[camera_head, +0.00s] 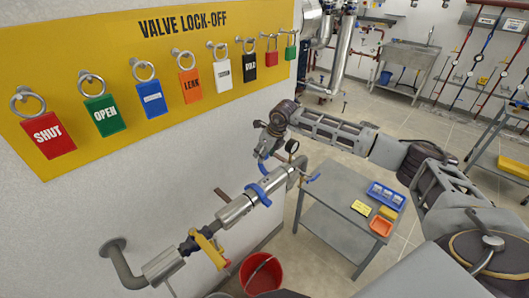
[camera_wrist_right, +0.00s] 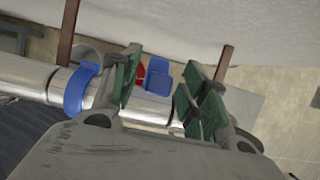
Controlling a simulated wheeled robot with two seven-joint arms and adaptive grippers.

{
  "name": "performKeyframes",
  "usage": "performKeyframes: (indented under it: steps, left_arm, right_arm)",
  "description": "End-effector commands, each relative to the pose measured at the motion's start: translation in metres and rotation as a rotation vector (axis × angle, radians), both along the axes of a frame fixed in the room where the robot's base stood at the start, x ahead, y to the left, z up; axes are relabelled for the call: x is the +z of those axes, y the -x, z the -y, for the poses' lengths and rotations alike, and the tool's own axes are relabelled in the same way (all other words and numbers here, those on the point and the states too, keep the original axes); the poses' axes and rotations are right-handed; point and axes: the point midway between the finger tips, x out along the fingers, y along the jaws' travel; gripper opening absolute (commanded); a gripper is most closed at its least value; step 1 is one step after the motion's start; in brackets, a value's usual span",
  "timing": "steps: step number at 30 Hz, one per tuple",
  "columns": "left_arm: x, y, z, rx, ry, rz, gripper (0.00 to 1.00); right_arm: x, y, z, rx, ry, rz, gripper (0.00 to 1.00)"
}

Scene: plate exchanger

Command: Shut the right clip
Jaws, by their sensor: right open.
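In the wrist view, a blue clip (camera_wrist_right: 158,78) on the metal pipe (camera_wrist_right: 150,106) stands out as a flat tab. It lies between the green-padded fingers of my right gripper (camera_wrist_right: 165,95), which are apart. I cannot tell if a finger touches it. A second blue clip (camera_wrist_right: 80,88) wraps the pipe to the left, outside the fingers. In the head view, my right gripper (camera_head: 268,146) is at the far end of the pipe, its fingers partly hidden. One blue clip (camera_head: 257,196) shows on the pipe there. My left gripper is not in view.
A yellow-handled valve (camera_head: 210,251) is nearer on the pipe. A red bucket (camera_head: 262,274) and a grey table (camera_head: 330,222) stand below. Padlocks hang on the yellow board (camera_head: 120,45).

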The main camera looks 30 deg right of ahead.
Motion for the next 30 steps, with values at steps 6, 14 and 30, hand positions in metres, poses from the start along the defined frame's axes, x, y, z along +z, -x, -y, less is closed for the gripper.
performKeyframes:
  steps: [6, 14, 30]
  left_arm:
    - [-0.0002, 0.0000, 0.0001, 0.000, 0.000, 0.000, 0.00]
    - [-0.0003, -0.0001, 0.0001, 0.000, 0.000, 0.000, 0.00]
    - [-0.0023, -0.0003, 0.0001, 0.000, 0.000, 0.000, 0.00]
  right_arm:
    - [-0.0005, 0.0000, -0.0002, 0.000, 0.000, 0.000, 0.45]
    - [-0.0003, 0.0001, -0.0003, 0.000, -0.001, 0.000, 0.12]
    - [-0.0004, -0.0003, -0.0004, 0.000, -0.003, 0.005, 0.00]
